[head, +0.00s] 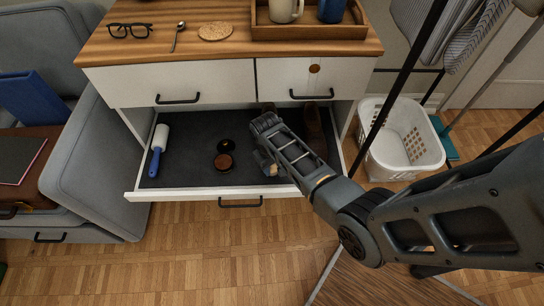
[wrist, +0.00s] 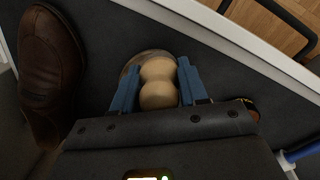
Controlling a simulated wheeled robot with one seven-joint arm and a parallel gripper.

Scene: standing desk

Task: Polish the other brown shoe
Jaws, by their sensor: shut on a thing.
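A brown leather shoe (head: 314,125) lies at the right of the open drawer, partly hidden by my arm. It fills the left of the wrist view (wrist: 50,65). My gripper (head: 268,165) is low over the drawer, left of that shoe. Its blue fingers (wrist: 157,88) are shut on the rounded wooden handle of a brush (wrist: 158,92), whose wider base shows beyond. The brush is apart from the shoe; its bristles are hidden. A round polish tin (head: 223,162) with a brown top and a dark round piece (head: 227,145) are left of my gripper.
The drawer (head: 165,195) has a dark lining and a white front edge. A blue-handled lint roller (head: 158,148) lies at its left. A white laundry basket (head: 400,140) stands right of the cabinet. The desktop (head: 120,52) above holds glasses, a spoon, a coaster and a mug tray.

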